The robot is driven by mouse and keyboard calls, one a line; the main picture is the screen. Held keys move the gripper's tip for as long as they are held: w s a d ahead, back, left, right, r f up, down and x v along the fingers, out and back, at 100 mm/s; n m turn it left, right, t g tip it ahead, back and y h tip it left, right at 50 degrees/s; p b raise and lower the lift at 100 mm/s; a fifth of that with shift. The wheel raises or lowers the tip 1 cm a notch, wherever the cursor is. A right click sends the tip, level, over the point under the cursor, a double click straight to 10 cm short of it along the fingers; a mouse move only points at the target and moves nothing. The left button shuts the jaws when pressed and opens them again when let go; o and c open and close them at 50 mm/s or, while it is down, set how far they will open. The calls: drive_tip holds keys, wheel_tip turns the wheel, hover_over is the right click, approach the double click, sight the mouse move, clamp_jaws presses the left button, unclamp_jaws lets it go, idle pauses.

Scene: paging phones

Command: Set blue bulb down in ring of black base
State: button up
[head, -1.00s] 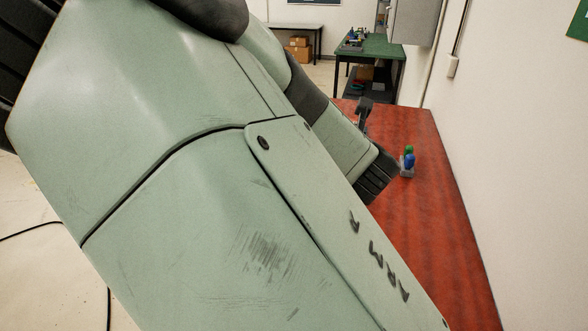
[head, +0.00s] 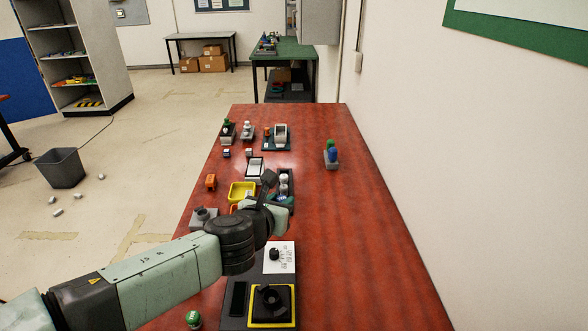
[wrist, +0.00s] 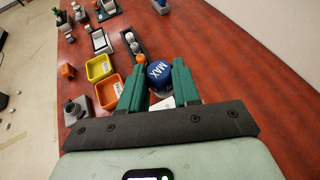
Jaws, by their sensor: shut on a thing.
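The blue bulb (wrist: 160,73), with white lettering on it, sits between the two green fingers of my gripper (wrist: 158,88) in the wrist view. My gripper is shut on it. In the head view my gripper (head: 281,203) is above the middle of the red table, and the bulb is small and mostly covered there. A black base with a raised ring (head: 271,301) lies on a yellow-bordered square at the near end of the table. My gripper is well beyond this base, apart from it. The base does not show clearly in the wrist view.
Yellow (head: 242,192) and orange trays, a grey block (head: 204,217) and a dark rack with white pieces (head: 286,184) stand around my gripper. A white card with a black knob (head: 275,254) lies nearer. A green-and-blue piece stands on a grey base (head: 332,163). The table's right side is mostly clear.

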drive_tip(key=s+a+f+m+g+h, duration=0.2)
drive_tip(key=s+f+m+h, duration=0.1)
drive_tip(key=s+f, duration=0.35)
drive_tip(key=m+g+h, duration=0.1)
drive_tip(key=m+h, duration=0.1)
hover_over(267, 304)
drive_tip(key=f, duration=0.3)
drive_tip(key=shift+w+a+f, duration=0.1)
drive_tip(key=shift+w+f, duration=0.15)
drive_tip(key=shift+f, duration=1.05)
drive_tip(key=shift+f, duration=0.65)
drive_tip(key=shift+f, duration=0.3)
drive_tip(key=shift+f, duration=0.35)
drive_tip(key=o, duration=1.4)
